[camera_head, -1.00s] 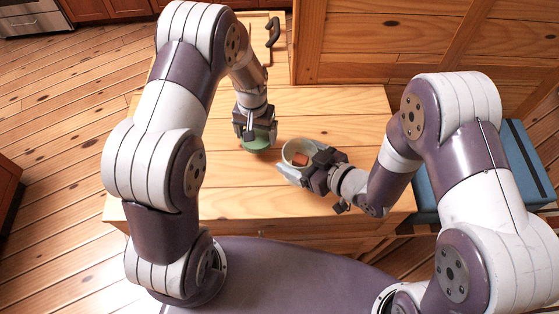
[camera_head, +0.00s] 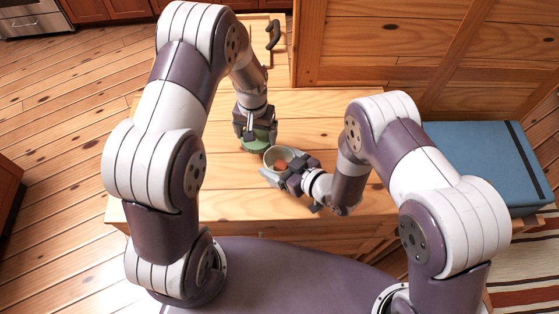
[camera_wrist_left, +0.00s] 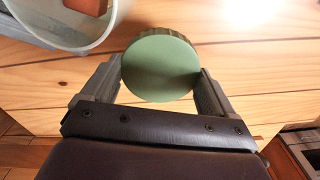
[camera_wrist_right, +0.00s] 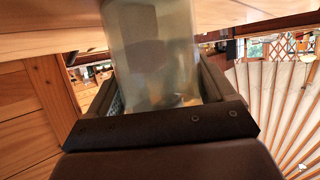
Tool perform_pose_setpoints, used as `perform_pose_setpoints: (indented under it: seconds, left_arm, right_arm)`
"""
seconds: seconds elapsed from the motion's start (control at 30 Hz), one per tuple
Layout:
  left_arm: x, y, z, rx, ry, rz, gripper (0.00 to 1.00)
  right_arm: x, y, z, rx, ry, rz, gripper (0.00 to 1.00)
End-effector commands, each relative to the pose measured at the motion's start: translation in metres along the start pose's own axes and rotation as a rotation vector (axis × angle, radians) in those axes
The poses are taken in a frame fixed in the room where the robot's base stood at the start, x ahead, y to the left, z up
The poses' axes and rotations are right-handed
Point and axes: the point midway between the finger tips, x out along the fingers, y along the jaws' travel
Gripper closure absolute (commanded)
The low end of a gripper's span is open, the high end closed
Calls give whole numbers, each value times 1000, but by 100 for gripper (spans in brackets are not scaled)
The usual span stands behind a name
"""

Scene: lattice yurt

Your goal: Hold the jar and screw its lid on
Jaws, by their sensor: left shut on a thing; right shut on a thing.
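The green lid (camera_head: 257,143) is round with a ribbed edge. My left gripper (camera_head: 252,130) is shut on it from above, and the lid also shows between the fingers in the left wrist view (camera_wrist_left: 160,66). The clear jar (camera_head: 272,158) is open at the top, with a reddish-brown piece inside. My right gripper (camera_head: 292,174) is shut around the jar's side, as the right wrist view (camera_wrist_right: 155,60) shows. The jar is close beside the lid, to its lower right in the head view. In the left wrist view the jar's rim (camera_wrist_left: 105,38) is at the upper left, apart from the lid.
The wooden table (camera_head: 170,190) is mostly clear around the grippers. A board with a dark handle (camera_head: 272,35) lies at the back. A wooden panel wall (camera_head: 400,50) rises behind the table. A blue box-like seat (camera_head: 475,160) stands at the right.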

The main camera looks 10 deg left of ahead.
Motion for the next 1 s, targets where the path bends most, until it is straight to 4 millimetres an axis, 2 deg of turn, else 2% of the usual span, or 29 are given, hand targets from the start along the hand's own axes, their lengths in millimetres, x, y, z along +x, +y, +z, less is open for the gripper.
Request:
perform_pose_setpoints:
  seconds: [0.37,0.4,0.43,0.77,0.87,1.0]
  left_arm:
    - [5,0,0,0,0,0,41]
    - [3,0,0,0,0,0,41]
    - [3,0,0,0,0,0,41]
    - [1,0,0,0,0,0,41]
    - [3,0,0,0,0,0,41]
    - [6,0,0,0,0,0,41]
  right_arm:
    - [2,0,4,-1,2,0,72]
    - [2,0,3,-1,1,0,4]
    - [2,0,3,-1,1,0,0]
    - [-5,1,0,0,1,1,0]
    - [-23,1,1,0,0,3,0]
    - [-56,2,1,2,0,4,0]
